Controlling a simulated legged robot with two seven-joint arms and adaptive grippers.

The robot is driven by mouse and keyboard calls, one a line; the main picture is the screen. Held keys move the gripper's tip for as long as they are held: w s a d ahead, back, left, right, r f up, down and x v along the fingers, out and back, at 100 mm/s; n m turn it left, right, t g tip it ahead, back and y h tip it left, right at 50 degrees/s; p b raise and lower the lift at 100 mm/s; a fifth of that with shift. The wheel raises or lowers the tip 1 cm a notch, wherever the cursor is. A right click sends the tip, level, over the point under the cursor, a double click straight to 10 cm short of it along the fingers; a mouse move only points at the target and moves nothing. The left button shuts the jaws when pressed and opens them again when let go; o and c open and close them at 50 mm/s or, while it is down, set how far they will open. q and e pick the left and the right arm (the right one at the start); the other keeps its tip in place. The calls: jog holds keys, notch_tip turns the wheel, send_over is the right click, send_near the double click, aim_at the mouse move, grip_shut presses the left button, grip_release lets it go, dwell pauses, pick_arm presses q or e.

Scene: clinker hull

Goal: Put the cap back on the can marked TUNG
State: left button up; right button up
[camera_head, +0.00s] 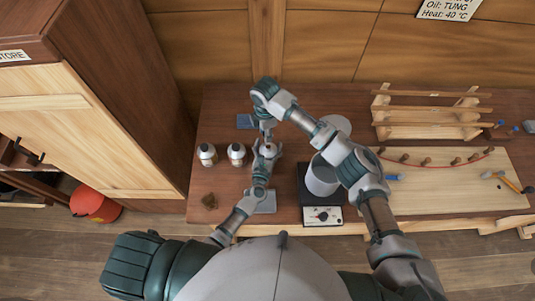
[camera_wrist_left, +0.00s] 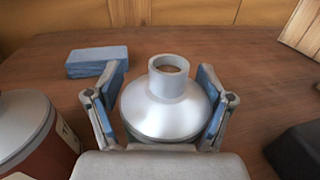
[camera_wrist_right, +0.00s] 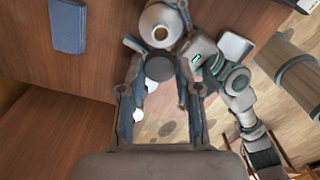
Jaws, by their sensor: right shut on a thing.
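A can (camera_wrist_left: 165,108) with a silver shoulder and an open, uncapped neck stands upright on the bench; no marking on it is readable. My left gripper (camera_head: 262,172) is low around it, one finger on each side, as the left wrist view (camera_wrist_left: 162,95) shows; whether the pads press on it is unclear. My right gripper (camera_head: 266,128) is above this can, pointing down. In the right wrist view it is shut on a dark grey round cap (camera_wrist_right: 160,67), which is apart from the neck of the can (camera_wrist_right: 160,27).
Two more cans (camera_head: 207,154) (camera_head: 237,153) stand to the left. A blue block (camera_head: 246,121) lies behind. A black scale (camera_head: 322,216) bearing a grey pot (camera_head: 321,178) stands right. A wooden rack (camera_head: 432,115) and pegged board (camera_head: 450,195) fill the right side.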

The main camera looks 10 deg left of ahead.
aim_at(267, 146)
pick_arm(q)
jog(key=shift+a, duration=0.1)
jog(key=c, duration=0.4)
pick_arm(e)
jog(key=shift+a, duration=0.1)
pick_arm(q)
jog(key=c, duration=0.7)
pick_arm(e)
jog(key=shift+d, duration=0.2)
pick_arm(q)
jog(key=shift+d, duration=0.45)
pick_arm(e)
jog(key=shift+d+f, duration=0.35)
jog(key=shift+f, duration=0.1)
pick_arm(q)
jog(key=shift+d, duration=0.1)
pick_arm(e)
notch_tip(267, 146, down, 4)
jog(key=shift+w+d+r, duration=0.1)
jog(key=shift+r, duration=0.15)
jog(key=shift+f, duration=0.25)
pick_arm(q)
jog(key=shift+a, duration=0.4)
pick_arm(e)
jog(key=shift+a, duration=0.4)
pick_arm(q)
jog(key=shift+d, duration=0.1)
pick_arm(e)
jog(key=shift+d, duration=0.1)
